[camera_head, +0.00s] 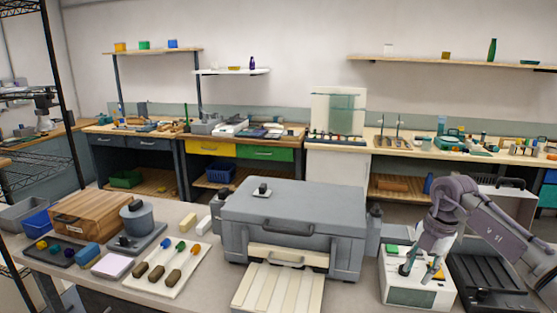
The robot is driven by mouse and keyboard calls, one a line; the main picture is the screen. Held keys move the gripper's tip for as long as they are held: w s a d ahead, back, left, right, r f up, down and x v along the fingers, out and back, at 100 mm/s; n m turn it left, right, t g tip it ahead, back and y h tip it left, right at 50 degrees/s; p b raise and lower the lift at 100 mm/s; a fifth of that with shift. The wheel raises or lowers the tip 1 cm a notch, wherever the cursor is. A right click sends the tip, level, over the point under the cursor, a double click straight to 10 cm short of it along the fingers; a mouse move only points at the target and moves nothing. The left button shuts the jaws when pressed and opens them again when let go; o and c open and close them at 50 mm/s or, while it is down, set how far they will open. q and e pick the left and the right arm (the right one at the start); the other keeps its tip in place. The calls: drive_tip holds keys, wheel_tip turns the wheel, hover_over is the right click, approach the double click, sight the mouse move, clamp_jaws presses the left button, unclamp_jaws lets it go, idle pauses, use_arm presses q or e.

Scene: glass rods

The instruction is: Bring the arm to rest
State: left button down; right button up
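My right arm comes in from the right, and its gripper (420,271) points down over a white box-shaped device (418,294) at the front right. The two fingers look apart, with nothing seen between them. Whether the fingertips touch the device's top is too small to tell. The device has a green patch (392,249) and a yellow part (437,272) on its top. My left gripper is not in view. A white board (190,283) at the front left bears several short pieces with brown, blue, green and orange ends.
A large grey box (290,215) stands mid-table, a pale slatted ramp (280,288) before it. A black ribbed tray (487,275) lies right of the device. A wooden box (92,214) and a grey pot (137,220) stand at left. Benches and shelves line the back wall.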

drive_tip(key=a+f+n+t+y, duration=0.3)
drive_tip(key=a+y, duration=0.5)
drive_tip(key=a, duration=1.3)
drive_tip(key=s+a+r+m+t+y, duration=0.45)
drive_tip(key=a+r+t+y, duration=0.35)
drive_tip(key=a, duration=0.2)
drive_tip(key=s+d+f+m+t+h, duration=0.2)
drive_tip(key=s+d+f+m+h, duration=0.2)
drive_tip(key=d+f+m+h, duration=0.45)
drive_tip(key=s+d+f+m+t+h, duration=0.1)
drive_tip(key=s+d+f+m+h, duration=0.3)
drive_tip(key=d+m+h, duration=0.65)
drive_tip(key=s+f+m+g+y, duration=0.1)
drive_tip(key=s+f+g, duration=0.5)
drive_tip(key=s, duration=0.6)
drive_tip(key=s+f+m+g+y, duration=0.1)
drive_tip(key=s+f+m+g, duration=0.1)
drive_tip(key=s+f+g, duration=0.65)
drive_tip(key=s+f+t, duration=0.1)
drive_tip(key=s+f, duration=0.1)
drive_tip(key=f, duration=1)
drive_tip(key=s+f+t, duration=0.1)
drive_tip(key=s+f, duration=0.1)
drive_tip(key=f, duration=1)
drive_tip(key=s+d+f+g, duration=0.1)
drive_tip(key=s+d+f, duration=0.1)
drive_tip(key=s+f, duration=1.4)
drive_tip(key=shift+s+d+f, duration=0.25)
drive_tip(key=shift+s+d, duration=0.05)
drive_tip(key=shift+s, duration=0.2)
